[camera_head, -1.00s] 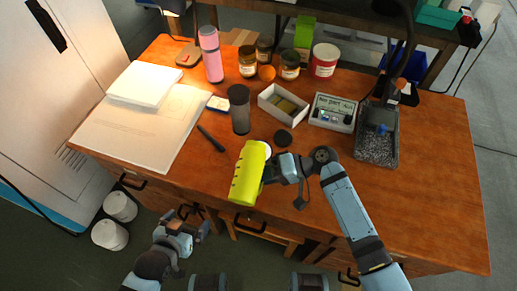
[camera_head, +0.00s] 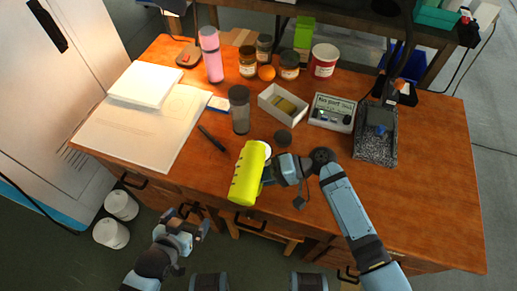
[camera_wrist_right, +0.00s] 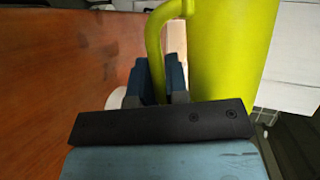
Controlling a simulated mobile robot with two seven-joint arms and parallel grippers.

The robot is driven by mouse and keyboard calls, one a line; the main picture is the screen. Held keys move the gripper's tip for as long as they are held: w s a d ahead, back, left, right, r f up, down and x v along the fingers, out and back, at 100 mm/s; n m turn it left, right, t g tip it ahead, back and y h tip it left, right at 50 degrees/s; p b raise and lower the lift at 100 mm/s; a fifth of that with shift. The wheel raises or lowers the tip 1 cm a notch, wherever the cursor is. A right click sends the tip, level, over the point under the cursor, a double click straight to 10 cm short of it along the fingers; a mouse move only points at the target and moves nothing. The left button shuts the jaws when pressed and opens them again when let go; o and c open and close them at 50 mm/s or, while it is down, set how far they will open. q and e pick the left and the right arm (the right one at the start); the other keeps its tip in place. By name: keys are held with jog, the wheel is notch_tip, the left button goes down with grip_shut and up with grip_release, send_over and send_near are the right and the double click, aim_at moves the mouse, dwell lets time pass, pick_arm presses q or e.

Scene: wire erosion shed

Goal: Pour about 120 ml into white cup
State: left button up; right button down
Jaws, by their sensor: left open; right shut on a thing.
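A yellow-green jug (camera_head: 247,178) with dark marks along its side is held above the table's front edge. My right gripper (camera_head: 268,175) is shut on its handle; in the right wrist view the fingers (camera_wrist_right: 157,82) close around the handle (camera_wrist_right: 154,45) beside the jug body (camera_wrist_right: 225,55). A white round thing, probably the white cup (camera_head: 266,149), shows only partly behind the jug's far end. A bit of white also shows behind the fingers in the wrist view (camera_wrist_right: 116,99). The cup's inside and the jug's contents are hidden. My left gripper (camera_head: 193,224) is open and empty, before the table's front.
A dark-grey tumbler (camera_head: 239,110), a dark round lid (camera_head: 283,137) and a black marker (camera_head: 212,138) lie near the jug. Behind are a white box (camera_head: 270,108), a display device (camera_head: 332,113), jars and a pink bottle (camera_head: 211,58). The table's right front is clear.

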jog(key=f+n+b, duration=0.1)
jog(key=b, duration=0.2)
jog(key=shift+s+f+t, duration=0.1)
jog(key=shift+f+t, duration=0.2)
jog(key=shift+f, duration=0.1)
jog(key=shift+r+h+b, duration=0.1)
jog(key=shift+h+b, duration=0.2)
jog(key=shift+b, duration=0.05)
jog(key=shift+n+t, duration=0.6)
jog(key=shift+n, duration=0.1)
jog(key=r+p, duration=0.2)
jog(key=r, duration=0.1)
jog(key=r+p, duration=0.1)
jog(key=shift+w+r, duration=0.25)
jog(key=shift+w, duration=0.1)
jog(key=shift+w+d+f+h+b, duration=0.1)
jog(key=shift+w+f+h+b, duration=0.05)
jog(key=shift+f+h+b, duration=0.15)
jog(key=shift+w+n+t+b, duration=0.3)
jog(key=shift+n+t, duration=0.1)
jog(key=shift+n, duration=0.2)
pick_arm(q)
jog(key=shift+f, duration=0.75)
jog(key=shift+r, duration=0.1)
